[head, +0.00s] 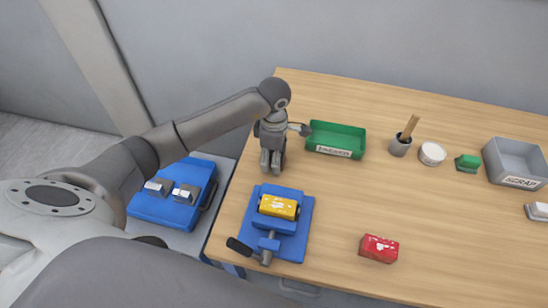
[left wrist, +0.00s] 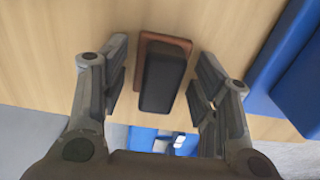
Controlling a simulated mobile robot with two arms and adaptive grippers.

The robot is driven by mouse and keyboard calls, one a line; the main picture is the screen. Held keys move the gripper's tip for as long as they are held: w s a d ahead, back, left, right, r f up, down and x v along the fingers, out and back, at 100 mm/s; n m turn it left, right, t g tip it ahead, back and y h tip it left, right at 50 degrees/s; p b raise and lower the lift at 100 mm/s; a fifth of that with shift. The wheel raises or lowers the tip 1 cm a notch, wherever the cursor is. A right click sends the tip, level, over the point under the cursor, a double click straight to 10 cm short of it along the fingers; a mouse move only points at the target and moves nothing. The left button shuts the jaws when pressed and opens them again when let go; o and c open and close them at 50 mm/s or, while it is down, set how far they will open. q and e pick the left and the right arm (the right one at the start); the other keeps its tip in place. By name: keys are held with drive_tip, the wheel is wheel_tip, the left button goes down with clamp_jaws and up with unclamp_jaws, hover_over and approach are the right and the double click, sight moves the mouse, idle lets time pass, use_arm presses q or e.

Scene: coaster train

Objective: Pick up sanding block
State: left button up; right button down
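The sanding block (left wrist: 163,82), black on top with a brown base, lies on the wooden table in the left wrist view. My right gripper is not in view.
A blue vise (head: 292,228) holding a yellow block (head: 278,206) stands close by. A green tray (head: 347,131) is right of the gripper. A red block (head: 379,248), brush cup (head: 400,146), white round container (head: 432,153), green block (head: 468,162) and grey scrap bin (head: 514,163) stand farther right.

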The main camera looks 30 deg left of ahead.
use_arm(q)
drive_tip(key=c, duration=0.7)
drive_tip(key=shift+r, duration=0.1)
drive_tip(key=shift+c, duration=0.2)
drive_tip(key=shift+r+b, duration=0.55)
drive_tip(key=s+r+b, duration=0.4)
drive_tip(key=s+r, duration=0.7)
drive_tip(key=s, duration=0.3)
drive_tip(key=shift+a+r+b, duration=0.25)
drive_tip(key=shift+r+b, duration=0.15)
